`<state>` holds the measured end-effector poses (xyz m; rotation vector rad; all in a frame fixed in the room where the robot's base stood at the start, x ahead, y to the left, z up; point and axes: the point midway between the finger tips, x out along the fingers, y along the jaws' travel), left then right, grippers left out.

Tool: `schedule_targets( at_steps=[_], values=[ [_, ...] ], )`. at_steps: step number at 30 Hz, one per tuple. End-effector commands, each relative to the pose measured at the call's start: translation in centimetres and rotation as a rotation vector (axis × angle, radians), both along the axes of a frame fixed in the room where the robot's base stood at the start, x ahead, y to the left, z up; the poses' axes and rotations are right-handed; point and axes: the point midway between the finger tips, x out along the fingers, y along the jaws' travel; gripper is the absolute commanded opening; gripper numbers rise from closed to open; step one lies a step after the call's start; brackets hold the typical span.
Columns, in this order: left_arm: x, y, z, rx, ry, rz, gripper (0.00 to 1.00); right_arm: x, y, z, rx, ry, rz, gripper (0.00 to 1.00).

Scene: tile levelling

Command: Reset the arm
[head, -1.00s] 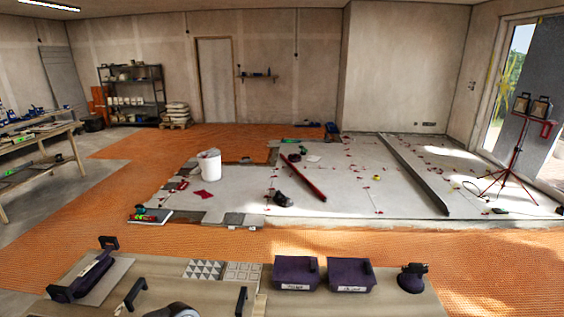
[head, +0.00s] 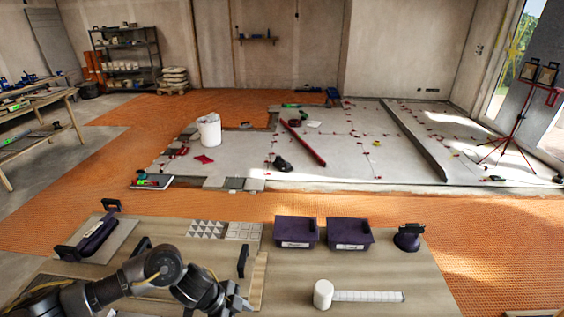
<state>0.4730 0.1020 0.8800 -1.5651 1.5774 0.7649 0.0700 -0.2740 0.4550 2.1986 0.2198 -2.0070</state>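My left arm comes in from the lower left and bends over the near workbench (head: 400,270). Its dark gripper (head: 236,301) is at the bottom edge of the picture, beside a wooden strip (head: 258,280). The fingers are small and partly cut off, so I cannot tell whether they are open or shut. No held object shows. My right gripper is not in view.
On the bench are two purple bins (head: 296,233) (head: 349,234), a dark suction cup (head: 408,238), a white roll with a strip (head: 323,294), patterned tiles (head: 205,229) and a tile with a purple-handled tool (head: 98,236).

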Motion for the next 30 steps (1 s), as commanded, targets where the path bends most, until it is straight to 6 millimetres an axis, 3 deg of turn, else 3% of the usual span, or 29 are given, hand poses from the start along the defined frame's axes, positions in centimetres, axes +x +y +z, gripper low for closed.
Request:
schedule_targets(
  at_steps=[1,4,6,9,11,14,18,21,30],
  values=[
    [-1.3,-2.7,-0.2,-0.063,-0.031,0.008,0.44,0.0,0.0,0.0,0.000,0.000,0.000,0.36],
    [-2.5,-7.2,0.9,-0.188,-0.127,0.096,0.44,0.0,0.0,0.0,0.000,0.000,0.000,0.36],
    [-3.0,-8.9,2.1,-0.258,-0.182,0.203,0.44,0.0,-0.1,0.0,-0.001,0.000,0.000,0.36],
    [-3.4,-8.9,3.6,-0.311,-0.224,0.400,0.44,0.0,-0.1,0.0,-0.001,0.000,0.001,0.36],
    [-3.8,-7.7,4.0,-0.314,-0.227,0.535,0.44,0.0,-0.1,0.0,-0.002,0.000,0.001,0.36],
    [-5.1,-3.8,3.8,-0.273,-0.193,0.772,0.44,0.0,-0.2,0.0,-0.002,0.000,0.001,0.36],
    [-8.6,2.4,2.2,-0.162,-0.098,1.043,0.44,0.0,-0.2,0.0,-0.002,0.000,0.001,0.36],
    [-11.5,5.9,1.1,-0.082,-0.025,1.175,0.44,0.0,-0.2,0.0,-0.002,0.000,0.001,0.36],
    [-19.5,12.5,-0.5,0.099,0.158,1.410,0.44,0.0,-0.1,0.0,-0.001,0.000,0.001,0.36]
  ],
)
